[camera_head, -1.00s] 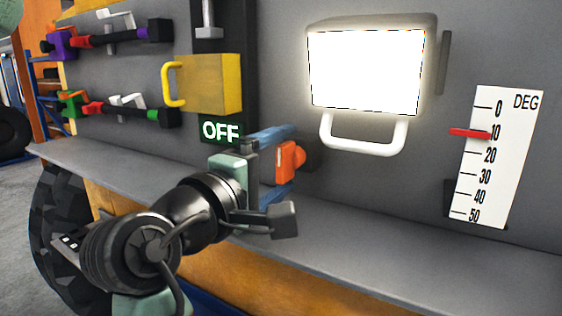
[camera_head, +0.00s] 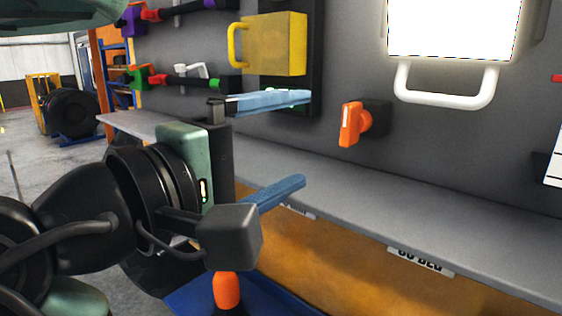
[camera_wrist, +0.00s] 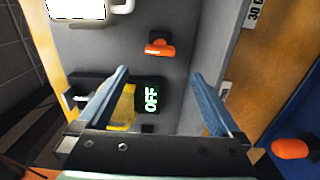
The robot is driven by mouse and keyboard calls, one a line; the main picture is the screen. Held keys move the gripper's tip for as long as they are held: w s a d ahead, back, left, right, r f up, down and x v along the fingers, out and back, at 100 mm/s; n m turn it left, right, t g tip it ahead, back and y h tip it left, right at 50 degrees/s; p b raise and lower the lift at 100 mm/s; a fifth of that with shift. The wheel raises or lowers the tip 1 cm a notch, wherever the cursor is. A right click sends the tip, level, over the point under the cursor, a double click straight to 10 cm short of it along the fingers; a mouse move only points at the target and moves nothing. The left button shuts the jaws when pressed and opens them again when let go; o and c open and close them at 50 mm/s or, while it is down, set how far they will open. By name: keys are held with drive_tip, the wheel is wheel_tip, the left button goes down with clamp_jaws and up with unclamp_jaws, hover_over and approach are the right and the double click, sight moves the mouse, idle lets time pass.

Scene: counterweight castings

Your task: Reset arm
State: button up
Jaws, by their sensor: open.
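My gripper (camera_head: 305,140) is open and empty in the head view, its two blue fingers spread wide in front of the grey wall panel and shelf. The wrist view also shows my gripper (camera_wrist: 160,88) open, with nothing between the fingertips. An orange knob (camera_head: 352,123) on the grey panel lies beyond the fingertips, apart from them. The knob shows in the wrist view (camera_wrist: 160,48) too, ahead of the gap between the fingers.
A yellow block with a handle (camera_head: 277,45) is on the panel, behind the upper finger. A lit white panel (camera_head: 452,28) with a white handle (camera_head: 447,100) is at upper right. A grey shelf (camera_head: 400,202) runs below. An orange-topped item (camera_head: 228,290) stands low, near my wrist.

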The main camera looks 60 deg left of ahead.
drive_tip(key=shift+s+d, duration=0.1)
drive_tip(key=shift+s, duration=0.35)
idle(0.3)
